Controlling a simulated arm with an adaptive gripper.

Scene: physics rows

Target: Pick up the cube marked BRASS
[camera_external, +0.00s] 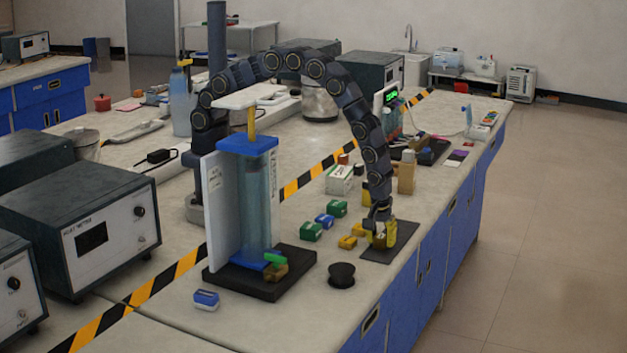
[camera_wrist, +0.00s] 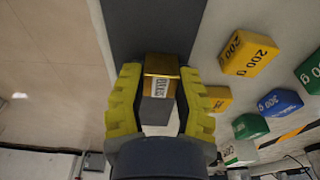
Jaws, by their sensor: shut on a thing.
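A gold-coloured cube (camera_wrist: 161,66) with a white label sits between my gripper's fingers in the wrist view. The label's lettering is sideways and small, and seems to read BRASS. My gripper (camera_wrist: 160,80) has yellow fingers, one on each side of the cube, and is shut on it. In the external view my gripper (camera_external: 383,237) points down over a dark mat (camera_external: 404,238) near the bench's front edge. The cube is mostly hidden there by the fingers. I cannot tell whether it touches the mat.
Yellow weight blocks (camera_external: 348,242), green blocks (camera_external: 311,232) and a blue block (camera_external: 324,220) lie left of my gripper. A black spool (camera_external: 341,275) and a clear column on a dark base (camera_external: 258,284) stand nearer the camera. Striped tape (camera_external: 318,172) crosses the bench.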

